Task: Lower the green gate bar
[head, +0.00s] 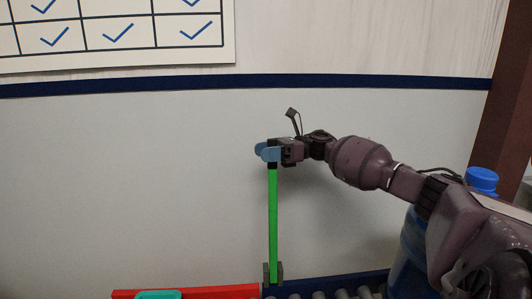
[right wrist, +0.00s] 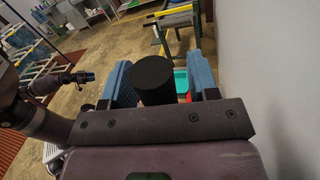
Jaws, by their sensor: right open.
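The green gate bar (head: 273,220) stands upright against the pale wall in the head view, its foot in a dark grey bracket (head: 273,273). My right gripper (head: 267,152), with blue fingers, is at the bar's top end. In the right wrist view a black round end piece (right wrist: 154,80) shows between the two spread blue fingers (right wrist: 160,85). The gripper is open around it; I cannot tell whether a finger touches it. The green length is hidden in the wrist view. What looks like my left gripper (right wrist: 78,78) shows small at the left there, its jaws unclear.
A roller conveyor (head: 340,294) runs along the bottom right, with a red edge (head: 200,292) and a teal item (head: 158,295) left of the bar. A blue-capped jug (head: 482,180) stands behind my right arm.

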